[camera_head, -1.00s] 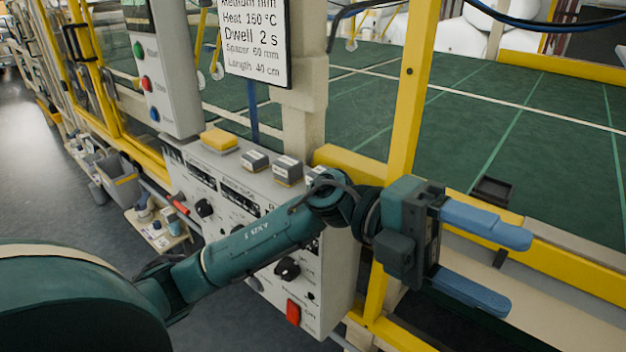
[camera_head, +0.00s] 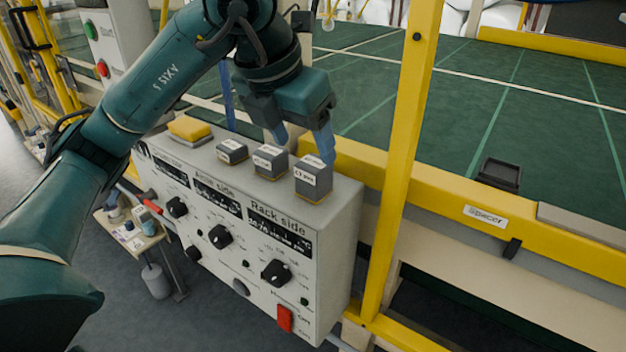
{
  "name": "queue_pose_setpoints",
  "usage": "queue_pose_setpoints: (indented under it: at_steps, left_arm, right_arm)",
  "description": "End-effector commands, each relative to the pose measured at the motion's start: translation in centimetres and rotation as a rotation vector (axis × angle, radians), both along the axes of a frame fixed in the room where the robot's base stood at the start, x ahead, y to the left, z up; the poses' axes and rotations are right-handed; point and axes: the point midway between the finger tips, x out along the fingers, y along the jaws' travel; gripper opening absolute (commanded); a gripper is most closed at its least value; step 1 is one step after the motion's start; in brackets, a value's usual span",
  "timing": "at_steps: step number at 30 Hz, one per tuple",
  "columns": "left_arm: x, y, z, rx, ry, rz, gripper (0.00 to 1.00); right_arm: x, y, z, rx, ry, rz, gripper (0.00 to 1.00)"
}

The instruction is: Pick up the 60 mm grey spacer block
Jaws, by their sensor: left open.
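Three grey blocks with white labels and yellowish bases stand in a row on top of the control box: a small left block (camera_head: 232,152), a middle block (camera_head: 270,162) and a larger right block (camera_head: 313,180). The label print is too small to read surely, so I cannot tell which is 60 mm. My left gripper (camera_head: 303,140) points down with its blue fingers apart, above and around the back of the middle and right blocks. It holds nothing. One finger partly overlaps the right block's rear edge in view; contact is unclear. My right gripper is not in view.
The control box (camera_head: 340,215) has knobs and a red switch on its front. A yellow pad (camera_head: 190,128) lies on its top left. A yellow post (camera_head: 405,150) stands to the right. A small black tray (camera_head: 500,174) sits by the rail labelled "Spacer" (camera_head: 485,216).

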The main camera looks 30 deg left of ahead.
Motion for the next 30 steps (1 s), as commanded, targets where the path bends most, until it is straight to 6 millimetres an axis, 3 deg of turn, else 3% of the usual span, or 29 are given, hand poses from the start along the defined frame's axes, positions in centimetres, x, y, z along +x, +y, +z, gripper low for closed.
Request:
queue_pose_setpoints:
  at_steps: [1, 11, 19, 30]
  left_arm:
    - [0.3, -0.1, -1.2, -0.002, 0.005, 0.000, 0.65]
    - [1.6, -0.3, -3.8, -0.002, 0.003, -0.001, 0.65]
    - [3.4, -0.6, -7.2, -0.001, 0.003, -0.003, 0.65]
    - [3.7, -0.6, -7.9, -0.002, 0.000, -0.003, 0.62]
  right_arm:
    - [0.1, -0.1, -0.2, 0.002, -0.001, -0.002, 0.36]
    - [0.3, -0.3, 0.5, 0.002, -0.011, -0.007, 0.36]
    - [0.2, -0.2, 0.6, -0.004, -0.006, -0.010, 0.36]
    - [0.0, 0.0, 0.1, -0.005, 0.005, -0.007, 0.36]
